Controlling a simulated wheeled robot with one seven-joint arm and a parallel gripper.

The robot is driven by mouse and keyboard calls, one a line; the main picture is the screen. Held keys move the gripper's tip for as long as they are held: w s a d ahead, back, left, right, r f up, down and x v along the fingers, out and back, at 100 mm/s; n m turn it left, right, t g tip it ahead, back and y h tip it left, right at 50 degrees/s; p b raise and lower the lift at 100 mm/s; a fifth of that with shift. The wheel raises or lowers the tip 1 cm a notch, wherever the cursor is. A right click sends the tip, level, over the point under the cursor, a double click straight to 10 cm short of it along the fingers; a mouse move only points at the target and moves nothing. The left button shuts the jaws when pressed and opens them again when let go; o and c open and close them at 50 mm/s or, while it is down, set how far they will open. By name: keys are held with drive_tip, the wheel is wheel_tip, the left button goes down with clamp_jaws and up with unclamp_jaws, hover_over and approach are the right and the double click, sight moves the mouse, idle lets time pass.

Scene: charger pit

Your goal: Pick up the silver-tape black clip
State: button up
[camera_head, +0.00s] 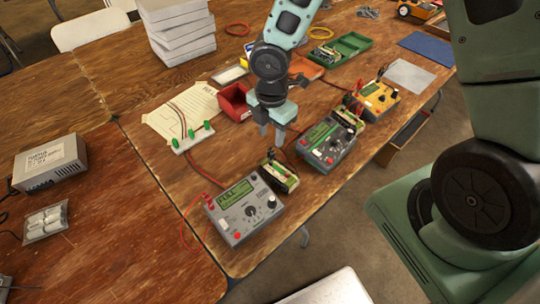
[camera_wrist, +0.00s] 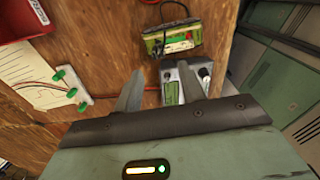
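Several black clips stand on the battery packs beside the chargers: one at the front pack (camera_head: 271,157), one at the middle pack (camera_head: 347,117), and one at the yellow charger (camera_head: 381,73). Silver tape cannot be made out on any of them. In the wrist view a green pack (camera_wrist: 172,42) carries a black clip with a looped black cable and a red clip.
A front charger (camera_head: 243,208), a middle charger (camera_head: 327,142) and a yellow charger (camera_head: 377,97) form a row along the table edge. A strip with green clips (camera_head: 193,138) and a red bin (camera_head: 235,102) lie to the left. Bare wood shows between them.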

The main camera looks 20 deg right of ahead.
sight(271, 150)
drive_tip(key=f, duration=0.9)
drive_tip(key=shift+w+f, duration=0.1)
drive_tip(key=shift+w, duration=0.1)
drive_tip(key=c, duration=0.9)
